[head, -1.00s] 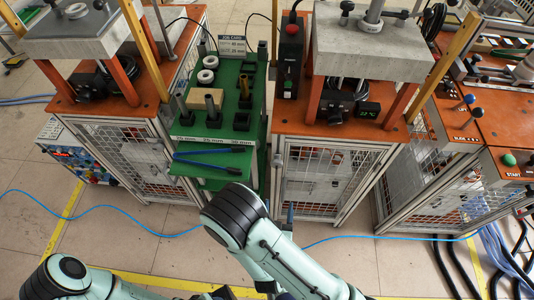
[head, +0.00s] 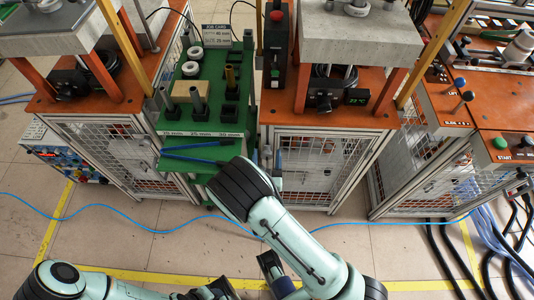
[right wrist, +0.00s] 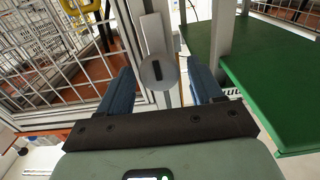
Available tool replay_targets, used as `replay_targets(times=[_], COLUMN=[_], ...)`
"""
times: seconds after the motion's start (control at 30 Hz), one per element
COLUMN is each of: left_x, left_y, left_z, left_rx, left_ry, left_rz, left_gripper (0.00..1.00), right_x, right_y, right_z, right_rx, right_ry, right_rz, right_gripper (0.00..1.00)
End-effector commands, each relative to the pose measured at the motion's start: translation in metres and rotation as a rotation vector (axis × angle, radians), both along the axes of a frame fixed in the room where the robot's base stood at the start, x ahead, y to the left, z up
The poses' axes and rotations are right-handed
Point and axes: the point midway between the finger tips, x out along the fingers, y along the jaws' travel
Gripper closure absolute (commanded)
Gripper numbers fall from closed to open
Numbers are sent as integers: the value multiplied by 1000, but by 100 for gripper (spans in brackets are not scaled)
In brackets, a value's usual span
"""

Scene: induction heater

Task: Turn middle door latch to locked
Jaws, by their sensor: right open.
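The latch (right wrist: 158,72) is a round grey knob with a dark slot on a pale metal plate (right wrist: 156,38), seen in the right wrist view. The slot runs nearly upright in that picture. My right gripper (right wrist: 160,78) is open, with one blue finger on each side of the knob. I cannot tell whether the fingers touch it. In the head view my right gripper (head: 266,158) is at the left edge of the middle cabinet's mesh door (head: 318,160). The latch is hard to make out there.
A green stand (head: 210,172) with blue tongs (head: 200,146) and several parts is just left of the right gripper. Its green panel (right wrist: 270,75) is close in the right wrist view. A blue cable (head: 120,218) crosses the open floor in front.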

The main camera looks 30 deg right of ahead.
Motion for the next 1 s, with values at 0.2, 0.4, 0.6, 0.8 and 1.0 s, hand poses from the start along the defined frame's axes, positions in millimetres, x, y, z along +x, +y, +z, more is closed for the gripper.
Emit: replay_targets(times=[0.2, 0.4, 0.6, 0.8, 1.0], left_x=[0, 0, 0, 0, -1], left_y=[0, 0, 0, 0, 0], left_z=[0, 0, 0, 0, 3], left_rx=[0, 0, 0, 0, 0], left_ry=[0, 0, 0, 0, 3], left_rz=[0, 0, 0, 0, -1], left_gripper=[57, 57, 57, 57, 57], right_x=[10, 10, 10, 10, 10], right_y=[-6, -6, -6, -6, -6], right_z=[0, 0, 0, 0, 0], right_rx=[0, 0, 1, -5, -54], right_ry=[0, 0, 1, 5, 34], right_rz=[0, 1, 0, 0, 0], right_gripper=[35, 35, 84, 84, 84])
